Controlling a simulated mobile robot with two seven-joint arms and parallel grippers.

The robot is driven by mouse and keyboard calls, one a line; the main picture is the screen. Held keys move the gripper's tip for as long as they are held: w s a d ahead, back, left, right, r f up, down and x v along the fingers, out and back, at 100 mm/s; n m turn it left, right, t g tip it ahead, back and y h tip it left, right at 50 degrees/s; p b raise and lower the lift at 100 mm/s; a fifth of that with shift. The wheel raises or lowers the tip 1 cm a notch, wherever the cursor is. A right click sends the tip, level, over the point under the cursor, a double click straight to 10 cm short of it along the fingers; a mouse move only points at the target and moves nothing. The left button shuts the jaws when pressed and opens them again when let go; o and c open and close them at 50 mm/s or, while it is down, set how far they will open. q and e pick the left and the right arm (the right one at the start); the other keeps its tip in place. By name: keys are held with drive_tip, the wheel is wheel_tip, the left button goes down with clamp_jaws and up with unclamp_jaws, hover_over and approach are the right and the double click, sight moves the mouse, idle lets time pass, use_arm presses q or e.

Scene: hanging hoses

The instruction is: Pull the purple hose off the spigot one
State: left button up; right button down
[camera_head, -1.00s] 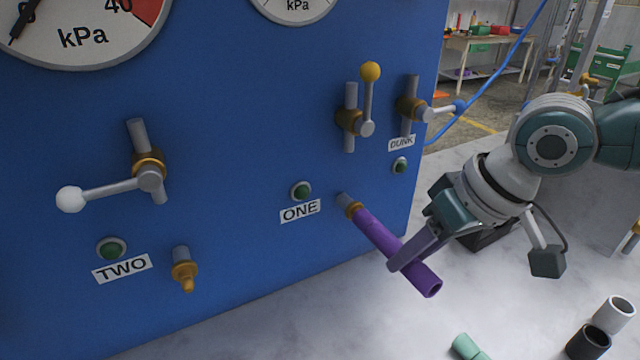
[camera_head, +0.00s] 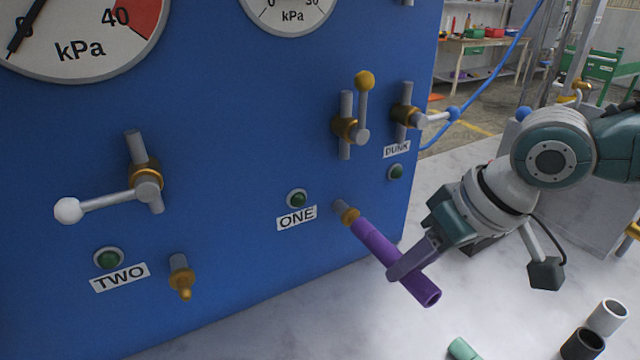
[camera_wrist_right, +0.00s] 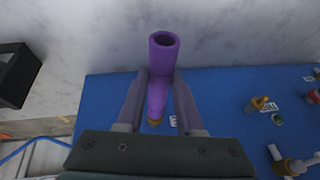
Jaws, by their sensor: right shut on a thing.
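The purple hose (camera_head: 375,242) slants down and to the right from the brass spigot one (camera_head: 347,213), under the ONE label (camera_head: 297,217). Its upper end meets the spigot's brass part, and no clear gap shows. My right gripper (camera_head: 400,272) is shut on the hose toward its free lower end, which sticks out past the fingers. The right wrist view shows the hose (camera_wrist_right: 163,60) between the two fingers (camera_wrist_right: 160,78), its open end toward the camera. My left gripper is not in view.
The blue panel (camera_head: 230,130) carries gauges, valve handles and a bare spigot two (camera_head: 181,277). A green piece (camera_head: 462,349), a black cup (camera_head: 583,345) and a white cup (camera_head: 608,316) are at lower right. A blue hose (camera_head: 485,75) runs past the panel's right edge.

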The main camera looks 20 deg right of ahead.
sight(427, 281)
drive_tip(key=shift+s+d+p, duration=0.1)
drive_tip(key=shift+s+p, duration=1.1)
drive_tip(key=shift+s, duration=0.25)
drive_tip(key=shift+r, duration=0.15)
wheel_tip(427, 281, up, 3)
drive_tip(key=p, duration=0.3)
drive_tip(key=shift+f, duration=0.2)
drive_tip(key=shift+r+p, duration=2.55)
drive_tip(key=shift+p, duration=0.25)
